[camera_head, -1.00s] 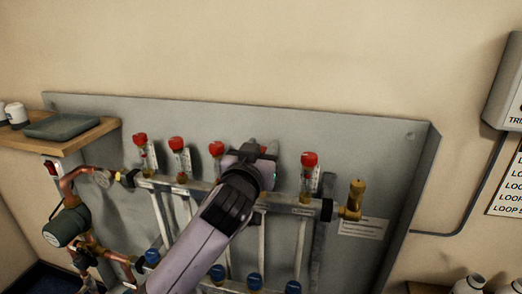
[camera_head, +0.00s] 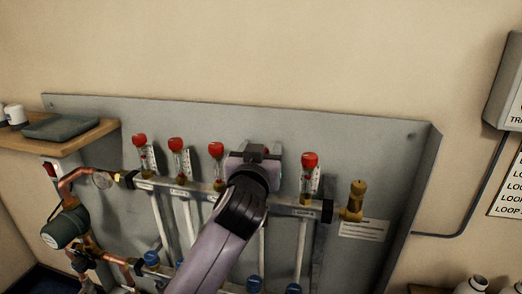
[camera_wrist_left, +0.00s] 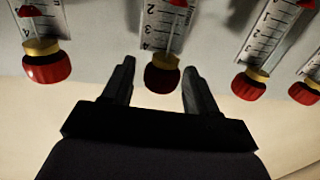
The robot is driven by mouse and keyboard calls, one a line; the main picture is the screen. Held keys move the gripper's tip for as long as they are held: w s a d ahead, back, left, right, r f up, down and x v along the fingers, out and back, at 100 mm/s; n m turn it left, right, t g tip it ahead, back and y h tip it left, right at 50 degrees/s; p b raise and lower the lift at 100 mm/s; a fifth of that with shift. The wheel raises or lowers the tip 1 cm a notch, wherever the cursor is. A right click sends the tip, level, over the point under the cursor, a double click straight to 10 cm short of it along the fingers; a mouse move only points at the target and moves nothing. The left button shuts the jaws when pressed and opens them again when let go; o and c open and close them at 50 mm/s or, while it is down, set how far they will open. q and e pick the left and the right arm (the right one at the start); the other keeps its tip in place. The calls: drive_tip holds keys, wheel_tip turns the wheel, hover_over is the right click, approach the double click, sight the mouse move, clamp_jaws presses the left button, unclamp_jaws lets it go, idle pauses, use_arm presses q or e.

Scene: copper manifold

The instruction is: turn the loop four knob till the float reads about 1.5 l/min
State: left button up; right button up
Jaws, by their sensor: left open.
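The loop four knob (camera_wrist_left: 163,76) is dark red with a brass collar, in the middle of the left wrist view, which looks inverted. My left gripper (camera_wrist_left: 157,70) is open, with one finger on each side of this knob and visible gaps to both. Its scale (camera_wrist_left: 160,25) shows 2, 3 and 4; a red float (camera_wrist_left: 178,3) sits at the picture's top edge, near or just past the 2 mark, exact reading unclear. In the head view my left gripper (camera_head: 254,153) hides the knob and its gauge. My right gripper is in neither view.
Neighbouring red knobs stand close on either side, one (camera_head: 310,160) to the right and one (camera_head: 215,149) to the left. A brass fitting (camera_head: 355,199) ends the manifold bar. Blue caps (camera_head: 254,284) sit lower down. The grey back panel (camera_head: 370,150) is bare above.

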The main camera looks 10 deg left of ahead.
use_arm(q)
drive_tip(key=shift+s, duration=0.15)
drive_tip(key=s, duration=0.7)
idle(0.3)
